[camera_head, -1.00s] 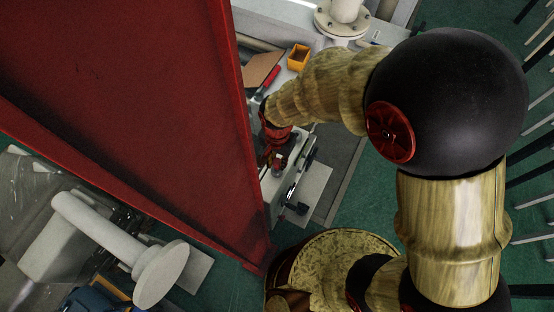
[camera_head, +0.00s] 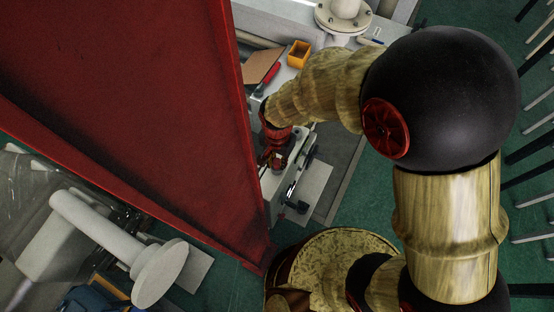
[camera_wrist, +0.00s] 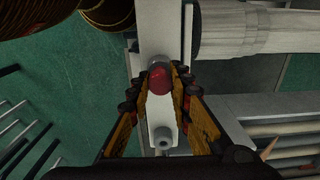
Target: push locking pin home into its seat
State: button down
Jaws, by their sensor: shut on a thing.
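The locking pin (camera_wrist: 159,80) shows a rounded red knob in the wrist view. My gripper (camera_wrist: 160,82) is shut on it, with a fingertip on either side of the knob. The pin's shaft and its seat are hidden behind the knob and fingers, so I cannot tell how deep the pin sits. In the head view my gripper (camera_head: 272,158) is small and dark beside the light-grey machine block, partly behind the red panel's edge.
A large red panel (camera_head: 120,110) stands close at the left. A yellow bin (camera_head: 299,54) and a brown board (camera_head: 262,66) lie on the grey bench. A grey cylindrical stub (camera_wrist: 164,136) shows between my fingers.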

jog(key=shift+f, duration=0.1)
jog(key=c, duration=1.6)
grip_release()
jog(key=shift+c, duration=0.2)
jog(key=shift+o, duration=0.5)
notch_tip(320, 180, up, 12)
